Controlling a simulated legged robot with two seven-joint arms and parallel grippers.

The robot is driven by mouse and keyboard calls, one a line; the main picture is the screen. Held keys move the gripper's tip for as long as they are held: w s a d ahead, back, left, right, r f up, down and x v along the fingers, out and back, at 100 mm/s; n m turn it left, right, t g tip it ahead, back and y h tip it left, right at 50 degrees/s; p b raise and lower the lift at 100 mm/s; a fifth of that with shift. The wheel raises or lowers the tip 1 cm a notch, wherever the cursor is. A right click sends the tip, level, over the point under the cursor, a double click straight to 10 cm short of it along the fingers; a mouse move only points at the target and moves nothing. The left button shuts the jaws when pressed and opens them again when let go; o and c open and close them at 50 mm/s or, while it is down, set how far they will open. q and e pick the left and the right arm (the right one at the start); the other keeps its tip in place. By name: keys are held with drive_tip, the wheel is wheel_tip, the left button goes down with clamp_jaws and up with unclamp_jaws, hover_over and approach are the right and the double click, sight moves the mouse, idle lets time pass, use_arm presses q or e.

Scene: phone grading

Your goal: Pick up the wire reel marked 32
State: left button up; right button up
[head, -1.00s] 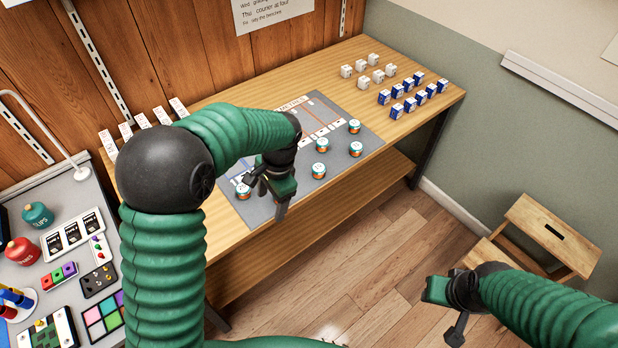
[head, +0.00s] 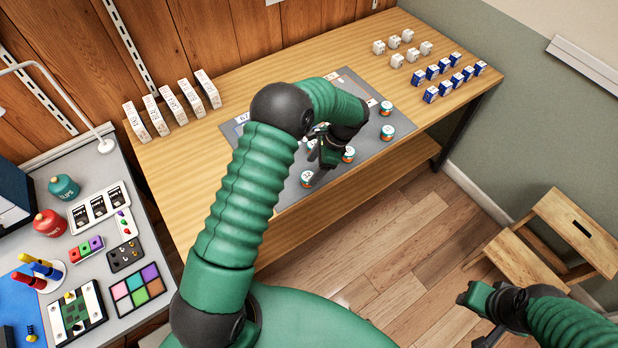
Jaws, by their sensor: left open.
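Several small round wire reels with teal, orange and white bands stand on a grey mat (head: 289,192) on the wooden table. One reel (head: 307,179) is at the mat's front left, one (head: 348,154) is right of my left gripper, and two more (head: 387,132) (head: 386,107) are farther right. Their numbers are too small to read, so I cannot tell which is 32. My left gripper (head: 318,167) is open and over the mat, close to the front-left reel. My arm hides part of the mat. My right gripper (head: 474,312) is low at the right, away from the table.
White boxes (head: 397,61) and blue-and-white boxes (head: 431,94) stand at the table's right end. A grey side bench (head: 95,268) holds jars and toys. A wooden step stool (head: 560,235) is on the floor at right.

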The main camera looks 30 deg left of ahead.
sight(310, 176)
use_arm(q)
drive_tip(key=x, duration=0.4)
drive_tip(key=shift+s+a+f+p, duration=0.1)
drive_tip(key=shift+s+f+p, duration=0.05)
drive_tip(key=shift+s+p, duration=0.15)
drive_tip(key=shift+f, duration=0.3)
drive_tip(key=shift+w+d, duration=0.1)
drive_tip(key=shift+d, duration=0.35)
drive_tip(key=shift+c, duration=0.6)
drive_tip(key=shift+a, duration=0.4)
drive_tip(key=c, duration=1.3)
drive_tip(key=shift+d, duration=0.25)
use_arm(e)
drive_tip(key=shift+s+r, duration=0.1)
drive_tip(key=shift+r, duration=0.3)
drive_tip(key=shift+d, duration=0.1)
